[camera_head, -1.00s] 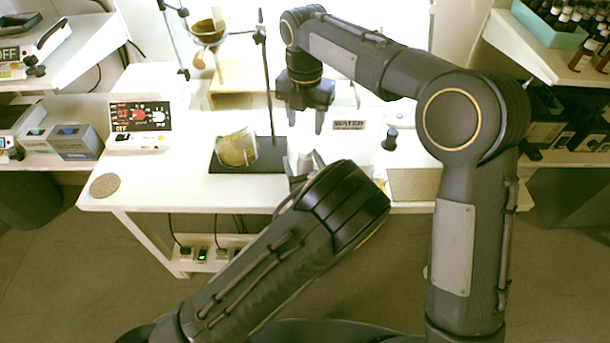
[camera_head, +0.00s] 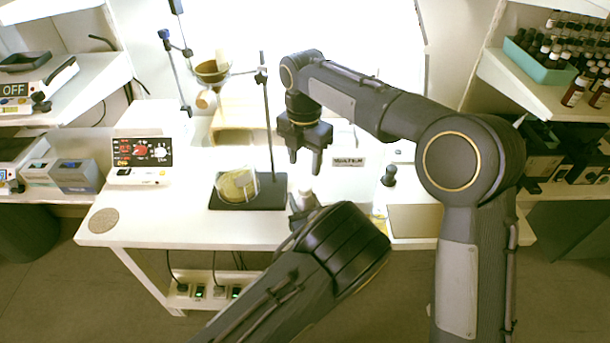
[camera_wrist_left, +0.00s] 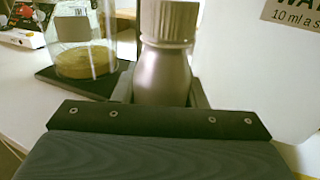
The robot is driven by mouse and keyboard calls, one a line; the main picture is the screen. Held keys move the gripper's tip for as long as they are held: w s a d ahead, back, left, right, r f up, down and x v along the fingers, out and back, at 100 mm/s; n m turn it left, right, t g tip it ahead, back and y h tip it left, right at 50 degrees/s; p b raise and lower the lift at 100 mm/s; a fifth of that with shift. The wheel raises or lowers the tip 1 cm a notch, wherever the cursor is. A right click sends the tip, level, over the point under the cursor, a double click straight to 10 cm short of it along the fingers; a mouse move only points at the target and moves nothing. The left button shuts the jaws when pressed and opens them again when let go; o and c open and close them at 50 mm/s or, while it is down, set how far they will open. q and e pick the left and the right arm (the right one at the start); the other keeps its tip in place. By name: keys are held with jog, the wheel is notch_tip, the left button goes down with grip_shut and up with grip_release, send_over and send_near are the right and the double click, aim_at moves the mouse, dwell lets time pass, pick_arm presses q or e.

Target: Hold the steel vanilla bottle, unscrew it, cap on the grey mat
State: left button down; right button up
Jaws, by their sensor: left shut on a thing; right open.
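The steel bottle (camera_wrist_left: 163,75) stands upright in the left wrist view, with a pale ribbed cap (camera_wrist_left: 168,20) on it. My left gripper (camera_wrist_left: 160,95) is shut on its body, one finger on each side. In the head view the bottle (camera_head: 305,197) shows small above my left forearm, which hides its lower part and most of that gripper. My right gripper (camera_head: 305,165) is open and empty, pointing down just above the bottle's cap. The grey mat (camera_head: 415,221) lies bare at the table's front right. The bottle's label is not readable.
A glass beaker (camera_head: 237,185) sits on a black stand base (camera_head: 265,197) left of the bottle. A white box labelled water (camera_head: 347,161) is behind right. A small dark-topped object (camera_head: 389,176) stands behind the mat. A round cork pad (camera_head: 103,220) lies front left.

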aim_at(305, 186)
jog(key=m, duration=0.4)
jog(key=shift+f, duration=0.2)
jog(key=m, duration=0.5)
jog(key=shift+s+a+f, duration=0.1)
jog(key=shift+s, duration=0.05)
jog(key=m, duration=0.4)
jog(key=shift+f+m, duration=0.1)
jog(key=shift+m, duration=0.2)
jog(key=m, duration=0.4)
jog(key=shift+a, duration=0.1)
jog(key=m, duration=0.9)
jog(key=shift+m, duration=0.4)
jog(key=m, duration=0.4)
jog(key=shift+r, duration=0.3)
jog(key=m, duration=0.6)
jog(key=shift+w+d+r, duration=0.15)
jog(key=shift+w+d, duration=0.05)
jog(key=shift+d, duration=0.05)
jog(key=shift+f, duration=3.95)
